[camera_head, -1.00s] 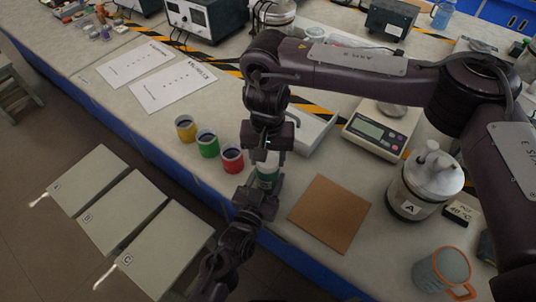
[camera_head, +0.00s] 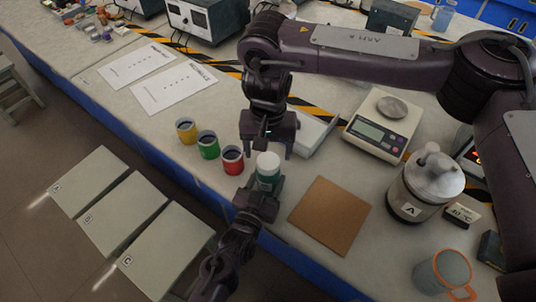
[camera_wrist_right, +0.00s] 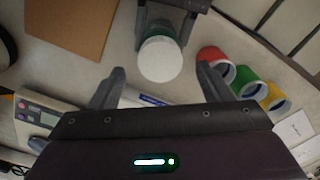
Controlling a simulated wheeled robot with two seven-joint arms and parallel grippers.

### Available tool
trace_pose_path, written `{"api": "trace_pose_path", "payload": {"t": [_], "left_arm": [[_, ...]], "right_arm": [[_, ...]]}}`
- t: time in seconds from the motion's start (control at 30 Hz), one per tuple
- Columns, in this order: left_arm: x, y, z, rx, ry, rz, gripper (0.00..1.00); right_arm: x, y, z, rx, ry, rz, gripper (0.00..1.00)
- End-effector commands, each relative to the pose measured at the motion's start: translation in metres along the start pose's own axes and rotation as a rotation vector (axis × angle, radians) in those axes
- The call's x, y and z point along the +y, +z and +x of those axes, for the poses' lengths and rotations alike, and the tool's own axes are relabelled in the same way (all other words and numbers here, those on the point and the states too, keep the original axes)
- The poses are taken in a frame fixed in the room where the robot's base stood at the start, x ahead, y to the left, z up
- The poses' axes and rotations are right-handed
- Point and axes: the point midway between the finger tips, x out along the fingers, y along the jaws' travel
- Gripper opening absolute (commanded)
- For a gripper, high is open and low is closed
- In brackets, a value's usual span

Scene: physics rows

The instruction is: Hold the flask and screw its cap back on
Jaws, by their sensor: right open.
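The flask (camera_head: 268,183) is a small green cylinder, held upright near the table's front edge. A white cap (camera_head: 267,162) covers its top; whether it is screwed tight cannot be told. My left gripper (camera_head: 265,190) is shut around the flask's body. My right gripper (camera_head: 267,149) is open and empty, just behind and above the cap, apart from it. In the right wrist view the round white cap (camera_wrist_right: 160,59) shows between and beyond the open fingers, with the green flask body (camera_wrist_right: 165,22) partly hidden behind it.
Yellow (camera_head: 186,133), green (camera_head: 208,147) and red (camera_head: 232,162) cups stand left of the flask.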

Motion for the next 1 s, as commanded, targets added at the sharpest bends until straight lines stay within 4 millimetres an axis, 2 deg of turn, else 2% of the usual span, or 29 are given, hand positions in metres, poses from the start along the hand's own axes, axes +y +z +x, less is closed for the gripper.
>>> {"api": "trace_pose_path", "payload": {"t": [0.13, 0.37, 0.43, 0.57, 0.77, 1.0], "left_arm": [[0.0, 0.001, 0.0, -0.003, 0.0, 0.0, 0.0], [0.0, 0.001, 0.0, -0.002, 0.0, 0.0, 0.0], [0.0, 0.001, 0.0, -0.002, 0.0, 0.0, 0.0], [0.0, 0.001, 0.0, -0.002, 0.0, 0.0, 0.0], [0.0, 0.001, 0.0, -0.002, 0.0, 0.0, 0.0], [0.0, 0.001, 0.0, -0.002, 0.0, 0.0, 0.0]], "right_arm": [[0.001, 0.0, -0.009, -0.001, 0.002, 0.0, 0.72], [0.0, 0.001, -0.01, -0.002, 0.001, 0.0, 0.72], [0.0, 0.001, -0.01, -0.002, 0.001, -0.003, 0.68], [0.0, 0.0, -0.011, -0.001, 0.001, -0.07, 0.68], [0.0, 0.0, -0.014, 0.0, 0.001, -0.399, 0.68], [0.0, -0.001, -0.018, 0.0, 0.001, -0.945, 0.68]]}}
